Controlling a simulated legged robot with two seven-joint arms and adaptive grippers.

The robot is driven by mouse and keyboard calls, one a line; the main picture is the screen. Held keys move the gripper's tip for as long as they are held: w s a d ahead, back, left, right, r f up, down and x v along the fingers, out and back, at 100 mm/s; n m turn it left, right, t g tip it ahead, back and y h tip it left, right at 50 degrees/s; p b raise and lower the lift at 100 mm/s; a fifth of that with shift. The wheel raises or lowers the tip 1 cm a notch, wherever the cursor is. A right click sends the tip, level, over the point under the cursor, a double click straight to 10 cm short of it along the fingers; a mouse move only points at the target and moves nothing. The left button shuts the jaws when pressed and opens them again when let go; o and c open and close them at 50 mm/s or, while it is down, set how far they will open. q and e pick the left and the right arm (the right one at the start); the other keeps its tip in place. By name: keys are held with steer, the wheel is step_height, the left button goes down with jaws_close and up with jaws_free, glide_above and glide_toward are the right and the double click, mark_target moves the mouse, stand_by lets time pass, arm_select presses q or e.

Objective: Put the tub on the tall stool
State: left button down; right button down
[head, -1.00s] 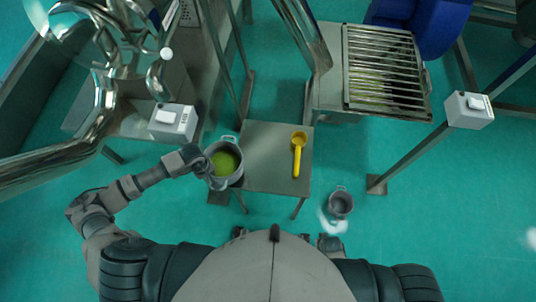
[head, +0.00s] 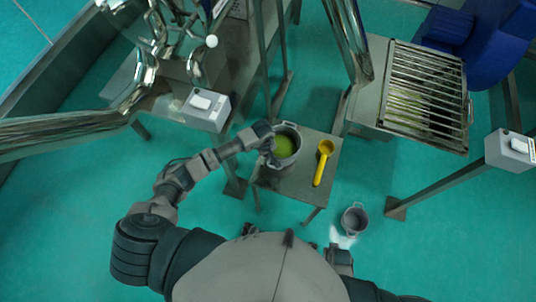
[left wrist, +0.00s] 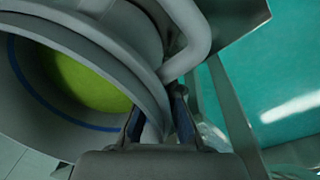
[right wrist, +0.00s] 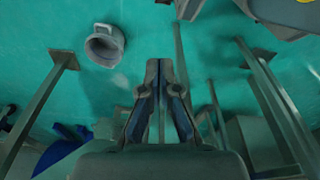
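The tub (head: 297,160) is a grey two-handled pot with yellow-green contents, upright over the back-left part of a square metal-topped stool (head: 300,188). I cannot tell whether its base touches the top. My left gripper (head: 267,152) is at the tub's left side. In the left wrist view, the left gripper (left wrist: 160,115) has its fingers on both sides of the tub's rim by a handle, shut on it; the tub (left wrist: 100,30) fills the upper left. My right gripper (right wrist: 159,70) has its fingertips together, empty, over the floor.
A yellow scoop (head: 323,165) lies on the stool's right side. A small empty grey pot (head: 354,220) stands on the green floor right of the stool. The slatted sieve (head: 425,95) is at the back right. A metal frame with a grey box (head: 206,110) is at the left.

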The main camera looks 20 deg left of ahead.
arm_select(q)
steer(key=shift+f, duration=0.25)
steer(key=shift+d, duration=0.15)
steer(key=c, duration=1.3)
jaws_free()
steer(key=shift+d, duration=0.1)
arm_select(e)
steer(key=shift+s+d, duration=0.2)
arm_select(q)
steer(key=shift+r, duration=0.1)
